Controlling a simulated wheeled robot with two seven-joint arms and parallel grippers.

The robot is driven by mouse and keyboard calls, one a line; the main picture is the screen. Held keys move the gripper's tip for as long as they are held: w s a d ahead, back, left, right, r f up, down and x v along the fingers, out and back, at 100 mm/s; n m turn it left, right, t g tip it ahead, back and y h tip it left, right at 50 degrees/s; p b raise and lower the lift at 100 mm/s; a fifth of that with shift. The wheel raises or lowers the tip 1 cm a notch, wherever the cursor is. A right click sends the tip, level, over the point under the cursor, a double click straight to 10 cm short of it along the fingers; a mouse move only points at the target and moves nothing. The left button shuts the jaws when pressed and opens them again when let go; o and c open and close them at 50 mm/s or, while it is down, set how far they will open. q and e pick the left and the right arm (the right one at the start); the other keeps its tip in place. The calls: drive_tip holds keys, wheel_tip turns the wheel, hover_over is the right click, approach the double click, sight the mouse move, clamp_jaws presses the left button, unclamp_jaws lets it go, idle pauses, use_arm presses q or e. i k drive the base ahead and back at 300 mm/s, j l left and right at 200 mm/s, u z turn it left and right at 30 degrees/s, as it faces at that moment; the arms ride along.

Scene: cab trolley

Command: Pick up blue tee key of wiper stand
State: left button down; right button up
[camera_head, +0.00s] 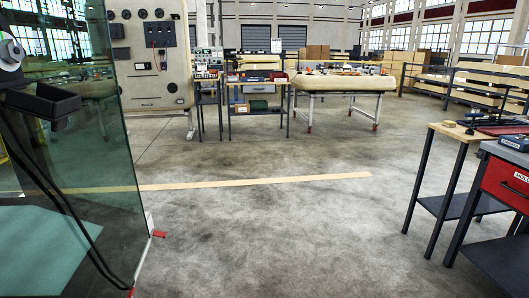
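I cannot make out a blue tee key or a wiper stand for certain. A small blue object (514,142) lies on top of the red-fronted cabinet at the right edge, too small to identify. Small dark items and a red flat item (503,130) lie on the wooden-topped table (455,134) beside it. Neither of my grippers can be recognised in this view.
A large glass pane (100,150) stands close on the left, with black cables and a dark box-shaped part (42,101) there. A red cabinet (505,181) stands at right. Workbenches (345,83) stand at the back. The middle floor (270,225) is clear.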

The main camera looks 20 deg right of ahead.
sight(469, 131)
drive_tip(key=i+l+z, duration=0.25)
drive_tip(key=l+z, duration=0.2)
drive_tip(key=i+l+z, duration=0.3)
drive_tip(key=z, duration=0.2)
drive_tip(key=i+l+z, duration=0.25)
drive_tip(key=z, duration=0.2)
drive_tip(key=i, duration=0.1)
